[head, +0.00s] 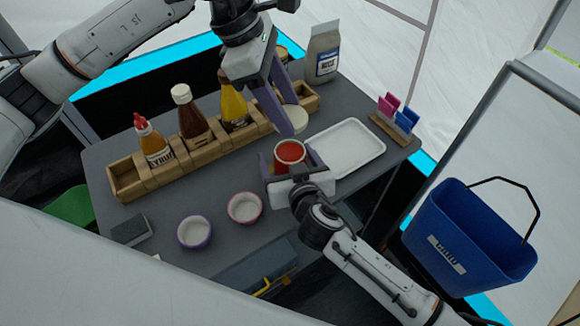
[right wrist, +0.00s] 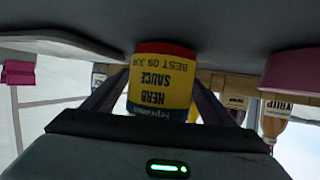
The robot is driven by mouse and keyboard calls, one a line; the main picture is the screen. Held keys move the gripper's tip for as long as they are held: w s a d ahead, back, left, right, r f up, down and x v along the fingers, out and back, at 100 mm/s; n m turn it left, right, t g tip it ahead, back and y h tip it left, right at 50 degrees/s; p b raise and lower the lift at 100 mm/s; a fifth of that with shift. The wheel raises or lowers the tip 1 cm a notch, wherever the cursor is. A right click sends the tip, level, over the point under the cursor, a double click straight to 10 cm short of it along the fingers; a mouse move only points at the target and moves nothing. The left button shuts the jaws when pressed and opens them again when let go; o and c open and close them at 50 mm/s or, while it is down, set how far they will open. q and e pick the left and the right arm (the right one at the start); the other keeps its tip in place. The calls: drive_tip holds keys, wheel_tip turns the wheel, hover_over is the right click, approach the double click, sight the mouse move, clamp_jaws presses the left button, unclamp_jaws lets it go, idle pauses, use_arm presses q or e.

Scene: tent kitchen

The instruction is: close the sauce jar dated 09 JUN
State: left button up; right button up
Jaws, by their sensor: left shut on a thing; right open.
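The sauce jar (head: 290,154) stands on the grey table, its open top showing red sauce. In the right wrist view its yellow label (right wrist: 162,85) appears upside down and reads HERB SAUCE, BEST 09 JUN. My right gripper (head: 292,168) is open with its fingers on either side of the jar; I cannot tell whether they touch it. My left gripper (head: 284,112) is shut on a pale round lid (head: 294,120), held above and just behind the jar, apart from it. Part of the lid is hidden by the left fingers.
A wooden rack (head: 200,148) with several sauce bottles runs behind. A white tray (head: 347,148) lies right of the jar. Two small bowls (head: 195,232) (head: 244,208) stand front left. A paper bag (head: 322,52) and a clip holder (head: 394,122) stand farther back. A blue bucket (head: 470,240) is at right.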

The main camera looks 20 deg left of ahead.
drive_tip(key=c, duration=1.6)
use_arm(q)
drive_tip(key=shift+f, duration=2.5)
drive_tip(key=shift+f, duration=0.85)
use_arm(e)
drive_tip(key=shift+f, duration=0.1)
use_arm(q)
drive_tip(key=shift+f, duration=0.55)
